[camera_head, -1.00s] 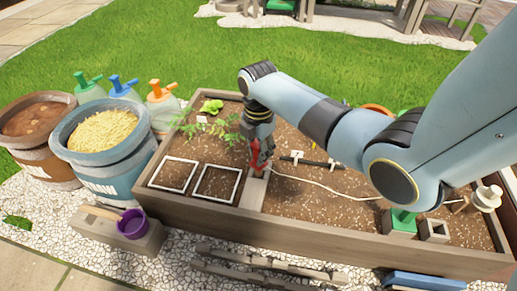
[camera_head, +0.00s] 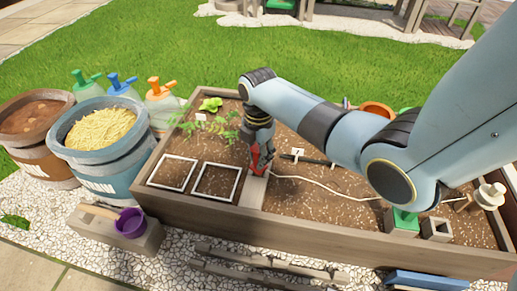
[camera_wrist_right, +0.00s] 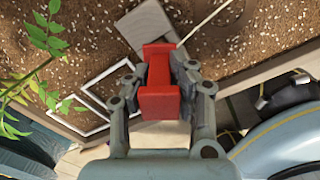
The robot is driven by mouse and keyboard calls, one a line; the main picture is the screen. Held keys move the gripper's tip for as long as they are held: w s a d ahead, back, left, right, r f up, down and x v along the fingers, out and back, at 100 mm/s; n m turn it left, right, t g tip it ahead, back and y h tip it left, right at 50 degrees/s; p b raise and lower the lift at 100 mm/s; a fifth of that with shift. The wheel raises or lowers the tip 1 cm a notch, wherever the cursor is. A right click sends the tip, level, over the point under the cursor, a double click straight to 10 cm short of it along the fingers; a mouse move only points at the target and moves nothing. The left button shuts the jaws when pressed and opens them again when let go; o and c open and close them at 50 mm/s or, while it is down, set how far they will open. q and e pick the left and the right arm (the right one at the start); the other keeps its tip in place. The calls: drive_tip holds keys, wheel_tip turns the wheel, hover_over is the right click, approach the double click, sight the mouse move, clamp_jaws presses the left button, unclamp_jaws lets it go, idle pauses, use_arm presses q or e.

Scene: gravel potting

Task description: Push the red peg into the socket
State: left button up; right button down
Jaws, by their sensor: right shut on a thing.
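The red peg (camera_head: 258,163) is between the fingers of my right gripper (camera_head: 259,155), over the wooden divider of the planter bed. In the right wrist view the red peg (camera_wrist_right: 160,88) shows as a red block with wider ends, and the fingers of my right gripper (camera_wrist_right: 158,85) are shut on its sides. Its far end is close to the grey-brown divider (camera_wrist_right: 150,30); I cannot tell whether it touches. The socket cannot be made out; the peg and gripper may hide it. A pale cord (camera_head: 320,187) runs right from near the peg. My left gripper is not in view.
Two white square frames (camera_head: 172,173) (camera_head: 216,182) lie on the soil left of the divider. A dark bar with white tags (camera_head: 318,160) lies right. Barrels (camera_head: 110,150) and spray bottles stand outside the bed at left.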

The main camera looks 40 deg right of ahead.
drive_tip(key=shift+f+b, duration=0.4)
drive_tip(key=shift+f, duration=0.5)
drive_tip(key=c, duration=1.1)
unclamp_jaws()
drive_tip(key=shift+o, duration=0.2)
